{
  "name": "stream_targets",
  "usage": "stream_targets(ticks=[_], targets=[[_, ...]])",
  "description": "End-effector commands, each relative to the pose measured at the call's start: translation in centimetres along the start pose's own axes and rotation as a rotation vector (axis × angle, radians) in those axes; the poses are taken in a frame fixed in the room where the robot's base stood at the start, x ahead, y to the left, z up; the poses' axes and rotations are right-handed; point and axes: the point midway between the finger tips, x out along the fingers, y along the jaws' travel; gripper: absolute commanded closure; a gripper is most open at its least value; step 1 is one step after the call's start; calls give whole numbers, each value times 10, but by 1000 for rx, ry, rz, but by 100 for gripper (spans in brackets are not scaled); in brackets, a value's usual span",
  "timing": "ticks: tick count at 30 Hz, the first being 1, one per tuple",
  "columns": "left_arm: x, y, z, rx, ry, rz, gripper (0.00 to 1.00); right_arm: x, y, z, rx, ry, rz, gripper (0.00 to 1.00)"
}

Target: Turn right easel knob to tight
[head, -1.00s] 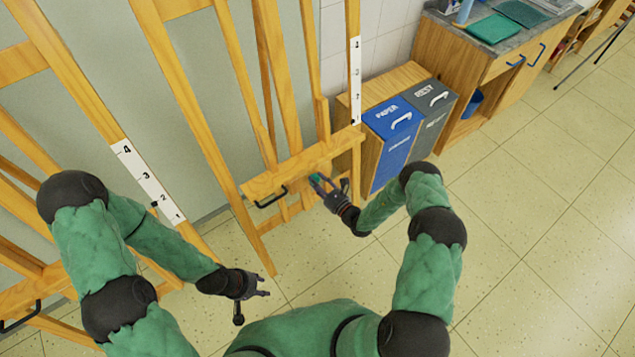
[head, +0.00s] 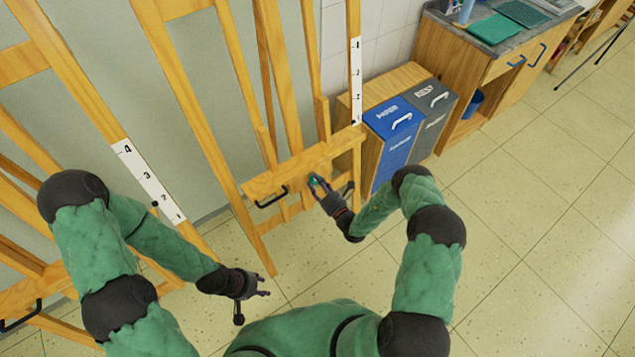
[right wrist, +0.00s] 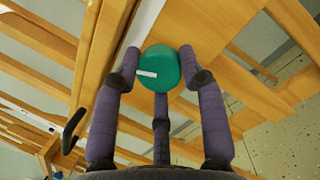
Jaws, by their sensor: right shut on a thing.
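The green round knob (right wrist: 165,58) sits on the wooden right easel (right wrist: 207,30) and carries a short white mark pointing left in the right wrist view. My right gripper (right wrist: 160,72) has its purple-grey fingers closed around the knob. In the head view the right gripper (head: 318,186) is at the easel's lower crossbar (head: 290,172), and only a little green of the knob (head: 314,180) shows between the fingers. My left gripper (head: 256,300) is empty and open, low in front of the easel, with its fingers spread.
Another easel (head: 85,90) with a numbered strip stands at the left. Blue and grey bins (head: 394,135) and a wooden cabinet (head: 500,65) are at the right. The tiled floor (head: 540,220) at the right is clear.

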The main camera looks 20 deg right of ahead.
Motion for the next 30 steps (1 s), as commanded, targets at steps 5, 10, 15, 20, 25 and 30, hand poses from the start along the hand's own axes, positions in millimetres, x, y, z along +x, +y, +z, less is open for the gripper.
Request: stream_targets(ticks=[5,10,15,20,25,30], targets=[[-3,1,0,0,0,0,60,-2,1,-3,167,-4,-36,91],[-6,2,0,0,0,0,60,-2,2,-4,326,-13,-67,91],[-10,4,0,0,0,0,60,-2,3,-4,484,-23,-97,91],[-14,5,0,0,0,0,60,-2,4,-4,634,-32,-126,91],[-19,7,1,0,0,0,60,-2,5,-4,792,-41,-157,91],[-25,9,1,0,0,0,60,-2,6,-3,950,-52,-187,91]])
